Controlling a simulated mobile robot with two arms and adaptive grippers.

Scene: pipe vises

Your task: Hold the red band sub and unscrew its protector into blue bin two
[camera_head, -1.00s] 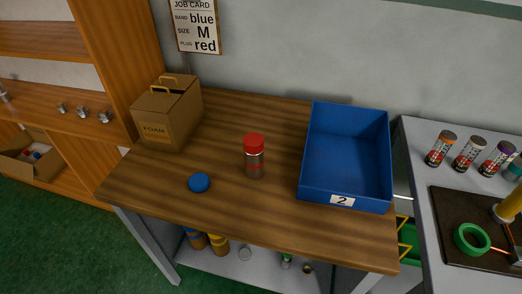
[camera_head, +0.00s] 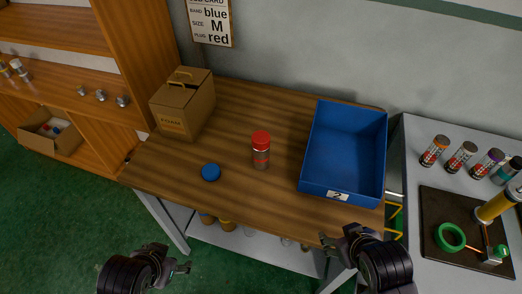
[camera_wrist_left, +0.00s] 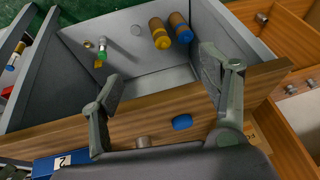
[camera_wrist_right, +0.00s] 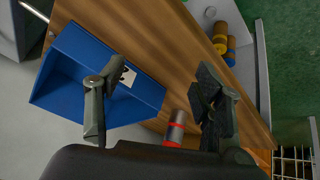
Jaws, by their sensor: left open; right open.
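The red band sub (camera_head: 261,157) stands upright mid-table, a grey cylinder with a red band and a red protector (camera_head: 261,138) on top. It also shows, partly hidden, between the fingers in the right wrist view (camera_wrist_right: 176,128). Blue bin two (camera_head: 338,196) stands to its right, labelled 2, and looks empty. My right gripper (camera_head: 336,256) is open and empty at the table's front edge, below the bin. My left gripper (camera_head: 172,263) is open and empty in front of the table, left of the sub and apart from it.
A blue round cap (camera_head: 211,172) lies left of the sub. A cardboard foam box (camera_head: 183,107) stands at the back left of the table. A side bench (camera_head: 412,165) with several banded cylinders is at right. Table around the sub is clear.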

